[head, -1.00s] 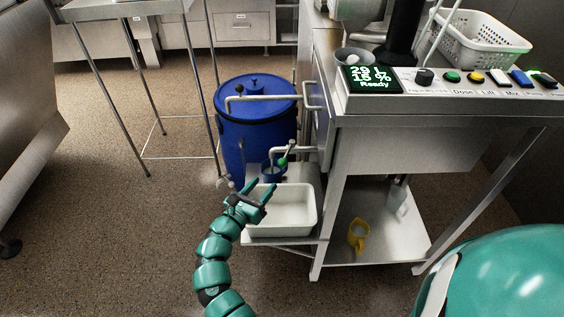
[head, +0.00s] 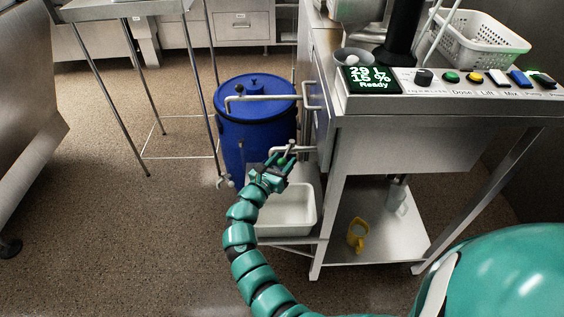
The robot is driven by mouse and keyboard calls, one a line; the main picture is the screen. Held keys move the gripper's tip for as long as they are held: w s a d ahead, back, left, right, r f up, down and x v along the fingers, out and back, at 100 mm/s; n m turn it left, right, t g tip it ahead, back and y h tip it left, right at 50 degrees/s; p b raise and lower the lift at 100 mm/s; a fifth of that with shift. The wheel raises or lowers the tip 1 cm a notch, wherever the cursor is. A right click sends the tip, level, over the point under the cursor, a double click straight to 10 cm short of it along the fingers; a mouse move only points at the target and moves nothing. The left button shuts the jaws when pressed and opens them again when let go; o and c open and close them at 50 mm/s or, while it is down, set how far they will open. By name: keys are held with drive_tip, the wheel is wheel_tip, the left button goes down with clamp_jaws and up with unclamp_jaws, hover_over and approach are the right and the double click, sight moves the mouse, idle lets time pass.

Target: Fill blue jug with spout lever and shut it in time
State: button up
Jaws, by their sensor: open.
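The spout (head: 298,149) is a pale pipe coming out of the steel cabinet's left side. Its lever's green knob (head: 282,161) shows at my gripper's fingers. My gripper (head: 281,159) is open, at the spout lever, with the knob seeming to lie between its fingers; I cannot tell whether they touch. The blue jug, which stood under the spout, is hidden behind my gripper. I cannot see its fill level.
A white tray (head: 300,226) sits on the low shelf below the spout. A big blue barrel (head: 257,125) stands behind. A display (head: 369,78) reads "Ready" beside several buttons. A yellow jug (head: 357,237) is on the lower shelf, right. The floor at left is open.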

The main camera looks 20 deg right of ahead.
clamp_jaws()
drive_tip(key=shift+s+d+f+b, duration=0.1)
drive_tip(key=shift+f+b, duration=0.2)
drive_tip(key=shift+b, duration=0.1)
drive_tip(key=shift+s+d+f+n+t+y+b, duration=0.15)
drive_tip(key=shift+s+d+n+t+y+b, duration=0.05)
drive_tip(key=shift+n+t+y+b, duration=0.4)
drive_tip(key=shift+s+d+r+n+t+y+p, duration=0.15)
drive_tip(key=shift+s+d+n+t+y+p, duration=0.1)
drive_tip(key=shift+d+n+t+y, duration=0.35)
drive_tip(key=shift+s+d+r+n+t+y+p, duration=0.1)
drive_tip(key=shift+d+n+t+y+p, duration=0.25)
drive_tip(key=shift+y, duration=0.45)
drive_tip(key=shift+s+d+r+n+t+y+p, duration=0.2)
drive_tip(key=shift+d+n+t+y, duration=0.3)
drive_tip(key=shift+n+y, duration=0.2)
unclamp_jaws()
drive_tip(key=shift+s+a, duration=0.1)
drive_tip(key=shift+a, duration=0.05)
